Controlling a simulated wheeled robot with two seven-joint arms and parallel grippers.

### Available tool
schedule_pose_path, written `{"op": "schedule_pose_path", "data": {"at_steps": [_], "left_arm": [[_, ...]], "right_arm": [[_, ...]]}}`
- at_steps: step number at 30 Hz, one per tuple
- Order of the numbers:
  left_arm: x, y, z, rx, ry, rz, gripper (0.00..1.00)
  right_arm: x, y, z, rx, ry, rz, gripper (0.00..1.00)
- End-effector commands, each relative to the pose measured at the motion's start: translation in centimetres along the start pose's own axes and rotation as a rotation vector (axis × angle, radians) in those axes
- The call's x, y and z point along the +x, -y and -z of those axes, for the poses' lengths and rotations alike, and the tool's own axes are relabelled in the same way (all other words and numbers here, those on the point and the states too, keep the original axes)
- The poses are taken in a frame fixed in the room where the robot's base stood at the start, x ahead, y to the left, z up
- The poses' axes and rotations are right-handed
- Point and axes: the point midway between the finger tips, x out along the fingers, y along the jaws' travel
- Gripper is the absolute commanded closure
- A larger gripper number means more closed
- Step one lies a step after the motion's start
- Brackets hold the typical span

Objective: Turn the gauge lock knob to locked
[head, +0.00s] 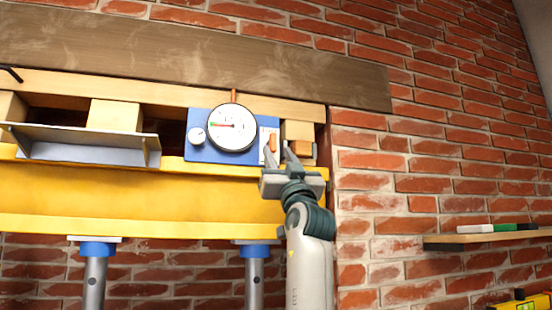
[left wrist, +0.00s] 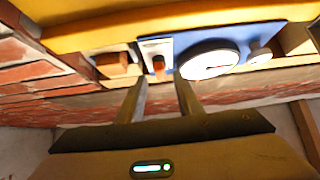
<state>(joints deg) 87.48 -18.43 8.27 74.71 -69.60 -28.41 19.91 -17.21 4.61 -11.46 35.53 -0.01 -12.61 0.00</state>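A blue panel (head: 203,152) carries a round white dial gauge (head: 232,128) with a red and green mark. To the gauge's right, an orange knob (head: 272,142) sits upright on a white plate; this looks like the lock knob. It also shows in the left wrist view (left wrist: 158,66), where the picture is upside down. My left gripper (head: 281,153) is open just below and right of the knob in the head view. In the left wrist view, its two fingertips (left wrist: 161,80) straddle the knob's line; I cannot tell whether they touch it. My right gripper is not in view.
A yellow beam (head: 120,197) runs below the panel on blue-topped posts. An orange-brown block (head: 301,147) sits right of the plate, close to my fingers. A small round white dial (head: 197,136) is left of the gauge. A wooden shelf (head: 480,238) is at right.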

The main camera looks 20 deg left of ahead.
Motion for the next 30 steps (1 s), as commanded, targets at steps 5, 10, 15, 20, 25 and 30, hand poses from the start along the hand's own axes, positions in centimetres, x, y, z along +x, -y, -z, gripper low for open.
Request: {"op": "schedule_pose_path", "data": {"at_steps": [5, 10, 15, 20, 25, 30], "left_arm": [[-3.6, 0.0, -0.4, -0.003, -0.001, -0.001, 0.67], [-6.8, -0.1, -0.4, -0.003, -0.002, -0.001, 0.67], [-9.8, 0.0, -0.4, -0.001, -0.001, -0.001, 0.67], [-12.0, 0.0, -0.3, 0.000, -0.002, 0.000, 0.67], [-13.3, 0.0, -0.1, -0.001, -0.001, 0.000, 0.67], [-13.6, 0.0, 0.0, -0.001, 0.000, 0.000, 0.67]], "right_arm": [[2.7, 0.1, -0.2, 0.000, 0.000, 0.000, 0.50], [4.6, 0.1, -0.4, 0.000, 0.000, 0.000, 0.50], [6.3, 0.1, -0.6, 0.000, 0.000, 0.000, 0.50], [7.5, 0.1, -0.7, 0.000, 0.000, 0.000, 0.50], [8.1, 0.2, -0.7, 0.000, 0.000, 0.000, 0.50], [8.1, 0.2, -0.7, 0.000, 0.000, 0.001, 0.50]]}}
